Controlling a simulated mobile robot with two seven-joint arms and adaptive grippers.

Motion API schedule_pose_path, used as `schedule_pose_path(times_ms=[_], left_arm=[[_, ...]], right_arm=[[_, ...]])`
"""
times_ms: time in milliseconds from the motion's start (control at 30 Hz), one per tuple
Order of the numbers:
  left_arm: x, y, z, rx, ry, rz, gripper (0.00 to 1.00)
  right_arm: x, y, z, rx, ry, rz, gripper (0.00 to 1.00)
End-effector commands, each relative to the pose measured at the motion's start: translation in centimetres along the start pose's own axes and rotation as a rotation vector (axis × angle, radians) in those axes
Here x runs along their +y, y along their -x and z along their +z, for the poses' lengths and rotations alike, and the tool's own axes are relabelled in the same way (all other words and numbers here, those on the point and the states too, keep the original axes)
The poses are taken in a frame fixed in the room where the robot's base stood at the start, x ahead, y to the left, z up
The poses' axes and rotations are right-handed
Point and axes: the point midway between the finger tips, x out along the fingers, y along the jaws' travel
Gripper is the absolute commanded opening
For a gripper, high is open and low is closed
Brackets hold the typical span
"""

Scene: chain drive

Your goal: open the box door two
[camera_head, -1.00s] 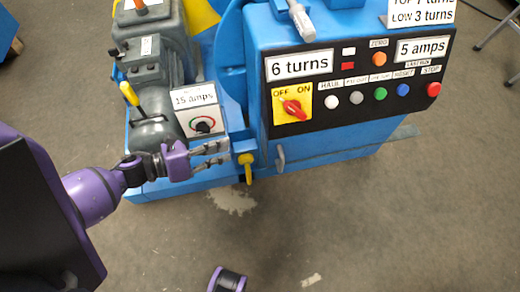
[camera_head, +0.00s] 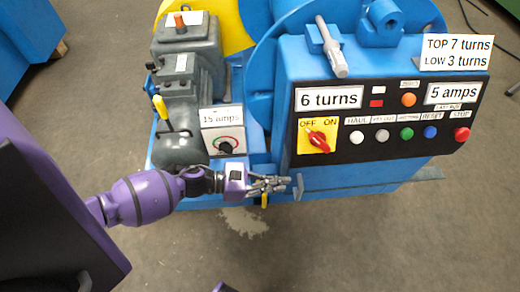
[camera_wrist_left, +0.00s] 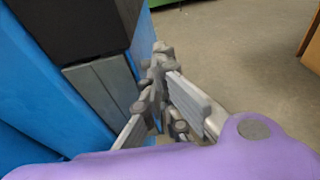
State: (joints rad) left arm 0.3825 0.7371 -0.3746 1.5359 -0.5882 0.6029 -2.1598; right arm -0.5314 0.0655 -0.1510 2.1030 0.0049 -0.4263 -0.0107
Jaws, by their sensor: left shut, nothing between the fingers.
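The blue machine's control box (camera_head: 290,80) has a black front panel (camera_head: 350,150) with labels, buttons and a red OFF/ON switch. A small grey upright handle (camera_head: 298,187) sits at its lower left edge. My left gripper (camera_head: 284,184) is shut and empty, with its fingertips just left of this handle; I cannot tell whether they touch. In the left wrist view my gripper (camera_wrist_left: 160,58) shows beside the blue box side and a grey panel (camera_wrist_left: 105,90). No door stands visibly open.
A small yellow handle (camera_head: 264,200) is partly hidden by my left gripper. A grey motor (camera_head: 185,100) and a "15 amps" dial box (camera_head: 223,133) stand to the left. The floor (camera_head: 340,245) in front is clear.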

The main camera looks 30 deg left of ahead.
Motion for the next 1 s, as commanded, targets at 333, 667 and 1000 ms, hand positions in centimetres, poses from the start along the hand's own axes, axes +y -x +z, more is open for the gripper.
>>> schedule_pose_path(times_ms=[333, 667, 1000], left_arm=[[0.0, -2.8, 0.0, 0.001, 0.000, 0.001, 0.00], [0.0, -2.9, 0.0, 0.000, 0.000, 0.001, 0.00], [0.0, -7.6, 0.9, -0.001, 0.001, 0.000, 0.00]], right_arm=[[-0.1, -0.1, -0.4, 0.007, 0.000, -0.002, 0.40], [-0.1, 0.1, 0.1, -0.001, -0.002, 0.000, 0.40], [0.0, -0.2, 1.0, -0.014, -0.005, 0.001, 0.40]])
